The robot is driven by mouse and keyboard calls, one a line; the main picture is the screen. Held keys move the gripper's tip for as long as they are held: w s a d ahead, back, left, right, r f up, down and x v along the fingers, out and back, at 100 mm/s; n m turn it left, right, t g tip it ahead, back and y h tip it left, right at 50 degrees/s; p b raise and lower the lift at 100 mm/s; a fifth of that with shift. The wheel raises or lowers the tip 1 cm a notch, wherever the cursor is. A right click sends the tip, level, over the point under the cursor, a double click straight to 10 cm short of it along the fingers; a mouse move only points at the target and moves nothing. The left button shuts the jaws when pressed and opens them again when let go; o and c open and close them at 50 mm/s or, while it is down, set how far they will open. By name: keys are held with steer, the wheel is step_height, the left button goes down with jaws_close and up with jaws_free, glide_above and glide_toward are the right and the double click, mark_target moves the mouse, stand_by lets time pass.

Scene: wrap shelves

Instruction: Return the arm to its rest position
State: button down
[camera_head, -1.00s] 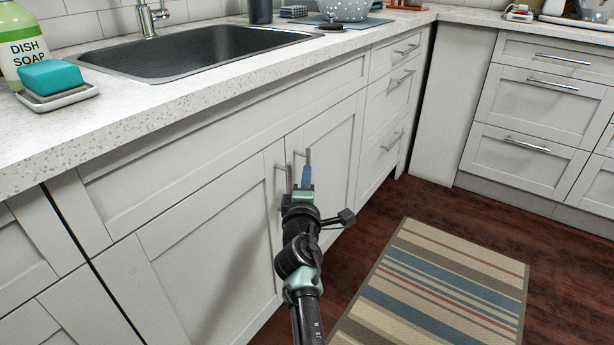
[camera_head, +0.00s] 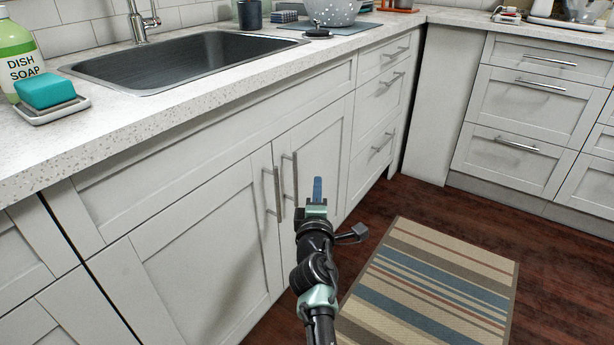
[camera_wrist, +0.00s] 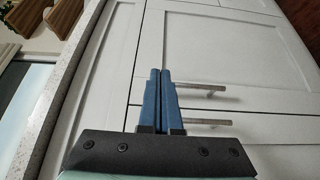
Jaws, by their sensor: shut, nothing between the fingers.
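My gripper (camera_head: 317,188) is in front of the white cabinet doors under the sink. Its blue fingers point toward the cabinet and are shut with nothing held. In the wrist view the two blue fingers (camera_wrist: 160,88) lie side by side, pressed together. Two bar handles, a left one (camera_head: 277,192) and a right one (camera_head: 290,178), stand on the doors just left of my gripper. In the head view the gripper appears apart from them. Both doors are closed. My arm reaches in from the bottom of the head view.
The counter (camera_head: 130,120) with the sink (camera_head: 190,60) runs above the doors. Dish soap (camera_head: 15,55) and a teal sponge (camera_head: 45,90) stand at left. More drawers (camera_head: 525,105) line the right side. A striped rug (camera_head: 435,285) lies on open floor at right.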

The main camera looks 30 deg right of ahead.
steer(key=s+d+p, duration=0.3)
steer(key=s+p, duration=0.1)
steer(key=s, duration=0.2)
steer(key=shift+s, duration=0.25)
steer(key=shift+f, duration=0.1)
steer(key=a+r+m+t, duration=0.25)
steer(key=a+r, duration=0.25)
steer(key=r, duration=0.5)
steer(key=a+r+m+t, duration=0.1)
steer(key=a+r+m, duration=0.3)
steer(key=r, duration=0.7)
steer(key=a+r+m+t, duration=0.2)
steer(key=a+r, duration=0.5)
steer(key=r, duration=0.3)
steer(key=s+a+r+m+t+y, duration=0.3)
steer(key=s+a+r+t+y, duration=0.5)
steer(key=s+a+r, duration=1.1)
step_height(320, 180, up, 36)
steer(key=w+g+y+p, duration=0.1)
steer(key=p, duration=3.4)
steer(key=shift+w+d+y+p, duration=0.15)
steer(key=shift+d+y+p, duration=0.15)
steer(key=shift+d+p, duration=0.05)
